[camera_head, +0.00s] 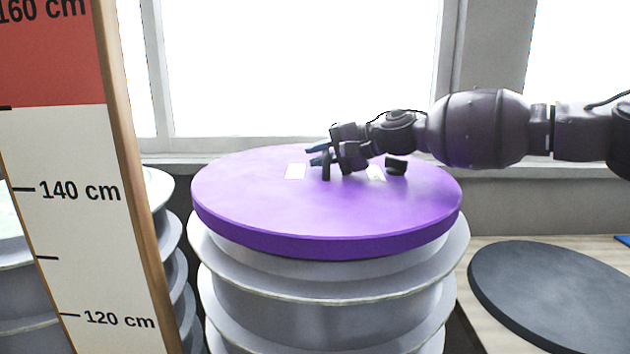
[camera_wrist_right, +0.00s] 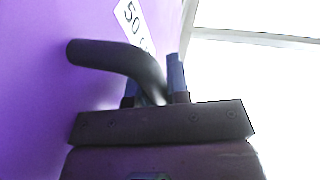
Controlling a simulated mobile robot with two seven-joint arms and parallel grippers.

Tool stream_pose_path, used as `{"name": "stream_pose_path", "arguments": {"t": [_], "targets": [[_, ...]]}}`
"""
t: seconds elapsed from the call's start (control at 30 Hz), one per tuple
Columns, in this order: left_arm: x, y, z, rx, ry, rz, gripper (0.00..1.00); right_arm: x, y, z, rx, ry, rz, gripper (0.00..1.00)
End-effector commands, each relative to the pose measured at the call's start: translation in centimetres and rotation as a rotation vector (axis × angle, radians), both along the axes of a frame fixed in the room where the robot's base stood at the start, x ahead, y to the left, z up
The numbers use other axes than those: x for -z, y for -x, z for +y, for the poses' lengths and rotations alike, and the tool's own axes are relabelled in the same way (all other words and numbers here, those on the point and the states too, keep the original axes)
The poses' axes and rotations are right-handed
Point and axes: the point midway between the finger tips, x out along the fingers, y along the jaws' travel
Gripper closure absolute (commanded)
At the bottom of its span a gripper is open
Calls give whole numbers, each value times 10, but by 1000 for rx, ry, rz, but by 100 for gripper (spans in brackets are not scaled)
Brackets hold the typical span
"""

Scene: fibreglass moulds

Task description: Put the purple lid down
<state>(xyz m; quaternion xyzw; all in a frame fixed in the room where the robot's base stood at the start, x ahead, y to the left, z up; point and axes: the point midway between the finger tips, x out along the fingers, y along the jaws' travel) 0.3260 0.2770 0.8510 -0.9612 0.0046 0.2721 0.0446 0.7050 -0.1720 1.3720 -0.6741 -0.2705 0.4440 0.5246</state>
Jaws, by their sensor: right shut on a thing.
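The purple lid (camera_head: 250,205) is a wide, thick disc over the top of a stack of pale round moulds (camera_head: 320,300). I cannot tell whether it rests on the top mould or hangs just above it. My right gripper (camera_head: 319,154) is over the lid's top face, its arm coming in from the right. In the right wrist view the gripper (camera_wrist_right: 153,85) is shut on the lid's dark curved handle (camera_wrist_right: 105,52), with the lid's purple face (camera_wrist_right: 35,110) at the left. Part of the handle is hidden by the fingers. My left gripper is not in view.
A tall height board (camera_head: 70,230) with centimetre marks stands at the left, near the stack. More pale moulds (camera_head: 165,240) are behind it. A dark grey disc (camera_head: 550,295) lies on a light wooden surface (camera_head: 495,248) at the right. Windows (camera_head: 290,70) fill the back.

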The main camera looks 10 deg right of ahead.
Motion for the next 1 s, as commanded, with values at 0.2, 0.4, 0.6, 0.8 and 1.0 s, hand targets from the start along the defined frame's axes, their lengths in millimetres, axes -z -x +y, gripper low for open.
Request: {"name": "stream_pose_path", "arguments": {"t": [0.2,0.4,0.6,0.8,1.0], "targets": [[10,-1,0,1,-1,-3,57,20,2,-6,5,-1,-2,100],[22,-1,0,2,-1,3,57,39,5,-11,5,-2,-3,100],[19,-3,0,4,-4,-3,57,41,6,-12,5,-2,-4,100],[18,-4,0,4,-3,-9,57,42,6,-12,5,-2,-4,100],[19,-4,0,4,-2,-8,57,45,6,-12,4,0,0,65]]}}
